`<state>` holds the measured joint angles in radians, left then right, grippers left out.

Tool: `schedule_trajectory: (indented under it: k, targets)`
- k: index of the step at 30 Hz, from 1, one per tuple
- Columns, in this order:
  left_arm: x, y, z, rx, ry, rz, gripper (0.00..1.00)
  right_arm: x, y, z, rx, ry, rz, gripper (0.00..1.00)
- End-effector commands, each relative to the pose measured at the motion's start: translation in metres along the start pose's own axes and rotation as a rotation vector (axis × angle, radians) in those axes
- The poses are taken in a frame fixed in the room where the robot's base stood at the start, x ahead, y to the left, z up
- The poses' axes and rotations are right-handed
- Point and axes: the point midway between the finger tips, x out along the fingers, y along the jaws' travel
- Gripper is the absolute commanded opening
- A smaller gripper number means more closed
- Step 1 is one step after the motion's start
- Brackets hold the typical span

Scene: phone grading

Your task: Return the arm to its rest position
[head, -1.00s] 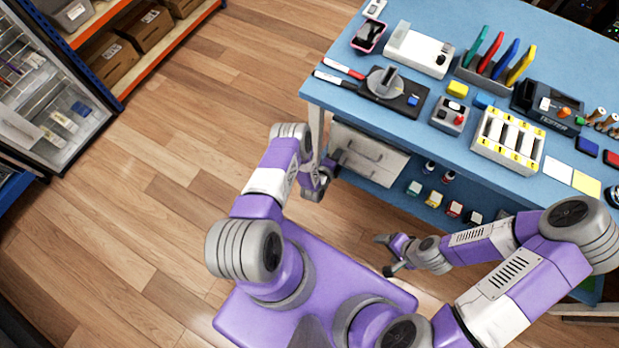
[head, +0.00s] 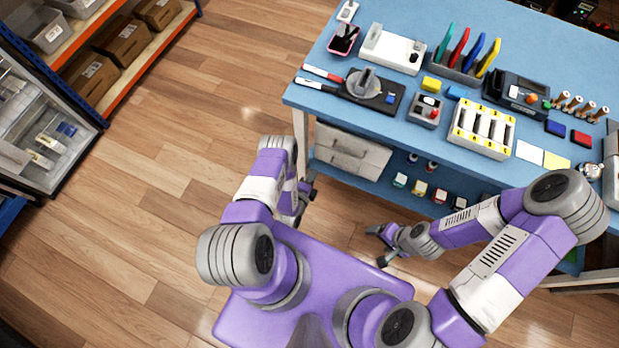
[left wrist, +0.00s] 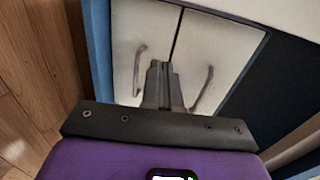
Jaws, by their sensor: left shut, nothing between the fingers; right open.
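My left arm (head: 262,190) is folded in close to my base, short of the front of the workbench. My left gripper (head: 306,190) hangs below the tabletop level, in front of the bench's left end. In the left wrist view my left gripper (left wrist: 165,72) is shut and empty, its fingers together before a pale two-door cabinet (left wrist: 140,40). My right arm (head: 500,235) is bent on the right side. My right gripper (head: 380,247) is open and empty in front of the bench, pointing left, over the wooden floor.
The blue workbench (head: 385,137) holds a phone on a pink stand (head: 343,40), a white box (head: 392,48), a battery rack (head: 482,130) and several tools. Its cabinet (head: 350,152) stands under the left end. Shelves with boxes (head: 105,60) stand at the far left. The wooden floor (head: 190,130) between is clear.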

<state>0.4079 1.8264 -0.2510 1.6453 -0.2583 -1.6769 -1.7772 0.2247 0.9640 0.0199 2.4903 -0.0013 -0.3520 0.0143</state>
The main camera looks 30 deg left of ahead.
Motion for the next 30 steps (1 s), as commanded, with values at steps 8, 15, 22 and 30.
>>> schedule_trajectory:
  k: [8, 15, 22, 30]
  targets:
    - [-0.021, 0.001, 0.000, 0.000, 0.000, 0.001, 0.00, -0.006, -0.002, 0.001, 0.000, -0.001, 0.000, 0.78]
    - [-0.020, 0.000, 0.001, -0.015, -0.001, 0.010, 0.00, -0.006, -0.002, 0.001, 0.000, -0.001, 0.000, 0.78]
    - [-0.013, -0.015, -0.001, -0.377, -0.041, 0.234, 0.00, -0.009, -0.003, 0.001, 0.000, -0.001, 0.000, 0.78]
    - [-0.060, -0.056, -0.041, -1.117, -0.270, 0.691, 0.00, -0.015, -0.005, 0.001, 0.000, -0.001, 0.000, 0.78]
